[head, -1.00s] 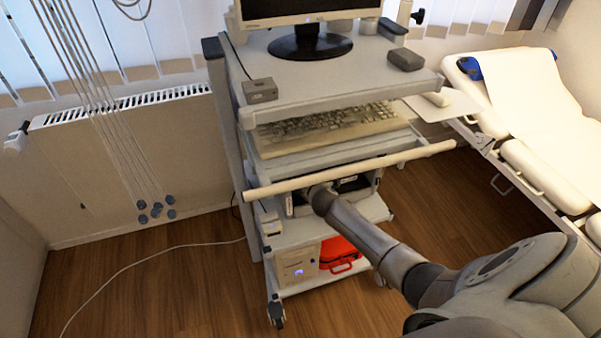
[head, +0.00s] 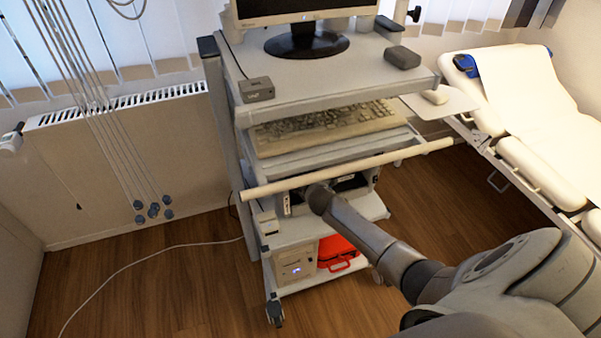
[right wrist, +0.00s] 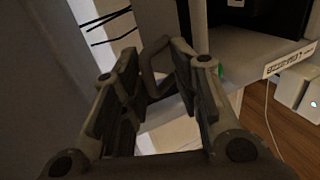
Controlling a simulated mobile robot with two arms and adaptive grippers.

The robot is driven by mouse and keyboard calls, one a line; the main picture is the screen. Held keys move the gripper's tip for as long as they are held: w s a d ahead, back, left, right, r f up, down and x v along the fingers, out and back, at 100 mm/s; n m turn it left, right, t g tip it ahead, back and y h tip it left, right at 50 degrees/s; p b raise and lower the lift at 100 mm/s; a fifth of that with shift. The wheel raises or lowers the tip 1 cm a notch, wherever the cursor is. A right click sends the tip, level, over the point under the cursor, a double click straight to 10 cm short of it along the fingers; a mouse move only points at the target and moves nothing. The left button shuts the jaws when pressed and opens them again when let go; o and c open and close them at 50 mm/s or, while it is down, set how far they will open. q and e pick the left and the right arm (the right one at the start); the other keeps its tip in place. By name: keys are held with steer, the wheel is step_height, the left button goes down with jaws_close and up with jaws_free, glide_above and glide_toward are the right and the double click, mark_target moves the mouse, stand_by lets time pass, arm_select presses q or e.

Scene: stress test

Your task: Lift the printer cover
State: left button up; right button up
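A grey and black device, likely the printer (head: 352,184), sits on the cart's middle shelf under the keyboard tray. It is mostly hidden by the white bar and by my right arm, and I cannot make out its cover. My right arm reaches under the bar to the front of this device, and its gripper is hidden in the head view. In the right wrist view my right gripper (right wrist: 155,72) has its fingers apart. A dark angular loop shows between the fingers; I cannot tell what it is or whether they touch it. My left gripper is not in view.
The cart's white bar (head: 345,170) crosses just above my right arm. The keyboard (head: 325,123) and monitor stand higher. A computer case (head: 293,264) and a red case (head: 338,254) sit on the bottom shelf. An examination couch (head: 540,110) stands right. Floor at left is free except a cable.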

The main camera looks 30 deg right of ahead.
steer(key=v, duration=1.1)
steer(key=shift+s+r, duration=0.2)
steer(key=shift+s, duration=0.15)
